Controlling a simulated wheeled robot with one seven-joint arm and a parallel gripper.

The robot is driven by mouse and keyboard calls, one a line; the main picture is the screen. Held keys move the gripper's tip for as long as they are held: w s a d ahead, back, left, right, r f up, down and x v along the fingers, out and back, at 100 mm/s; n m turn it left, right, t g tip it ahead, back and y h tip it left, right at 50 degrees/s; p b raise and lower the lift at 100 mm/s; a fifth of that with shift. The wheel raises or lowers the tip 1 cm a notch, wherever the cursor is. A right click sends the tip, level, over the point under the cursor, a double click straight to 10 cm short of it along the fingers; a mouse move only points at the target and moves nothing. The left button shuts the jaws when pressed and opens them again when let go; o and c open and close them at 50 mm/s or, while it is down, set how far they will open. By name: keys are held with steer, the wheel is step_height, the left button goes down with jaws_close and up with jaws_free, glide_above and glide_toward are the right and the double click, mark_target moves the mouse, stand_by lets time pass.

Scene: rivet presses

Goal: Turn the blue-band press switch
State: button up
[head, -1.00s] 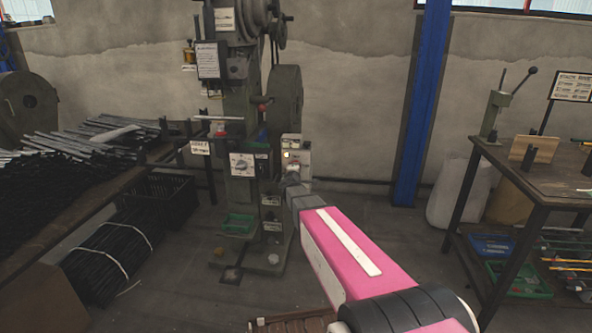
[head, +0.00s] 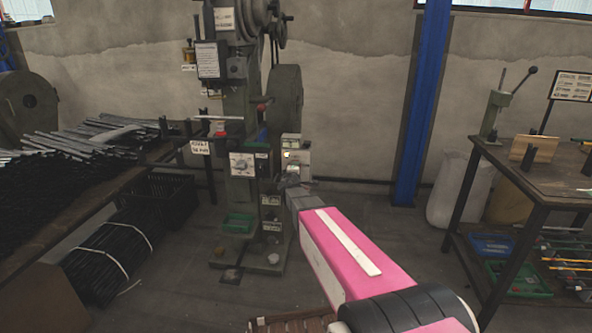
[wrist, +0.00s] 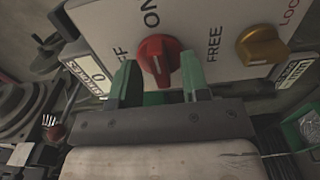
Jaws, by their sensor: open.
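The press (head: 240,110) stands against the back wall in the head view. A pale switch box (head: 295,158) is on its right side. In the wrist view its white panel (wrist: 195,18) carries a red knob (wrist: 158,55) marked ON and OFF, and a yellow knob (wrist: 262,44) marked FREE and LOCK. The red knob's grip is roughly upright, with a small white mark. My gripper (wrist: 160,82) is open, with one green finger on each side of the red knob; I cannot tell whether they touch it.
A white dial panel (head: 242,165) is on the press front. A bench with dark rods (head: 85,150) is at left, a workbench (head: 540,170) at right. A blue post (head: 422,100) stands behind.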

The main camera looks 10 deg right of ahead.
steer(key=v, duration=0.9)
steer(key=shift+s, duration=0.35)
steer(key=shift+a, duration=0.1)
